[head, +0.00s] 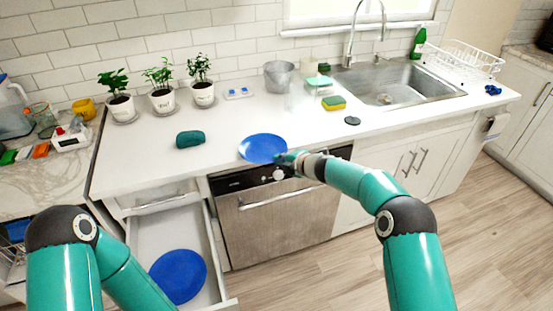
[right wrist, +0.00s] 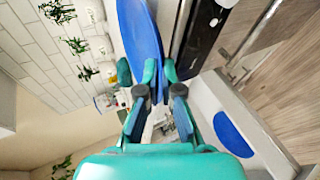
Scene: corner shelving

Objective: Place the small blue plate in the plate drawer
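A small blue plate (head: 263,148) is at the front edge of the white counter, above the dishwasher. It also shows in the right wrist view (right wrist: 141,38), with its rim between the fingers. My right gripper (head: 285,158) is at the plate's right rim and appears shut on it; the fingers are close together in the right wrist view (right wrist: 160,72). I cannot tell whether the plate touches the counter. The plate drawer (head: 150,235) stands open at lower left, with another blue plate (head: 178,276) lying inside. My left gripper is out of view.
The dishwasher (head: 270,220) is closed, right of the drawer. A dark green sponge-like object (head: 190,139) lies on the counter left of the plate. Potted plants (head: 162,98) stand along the wall. The sink (head: 395,85) is at the right. My left arm crosses in front of the drawer's left side.

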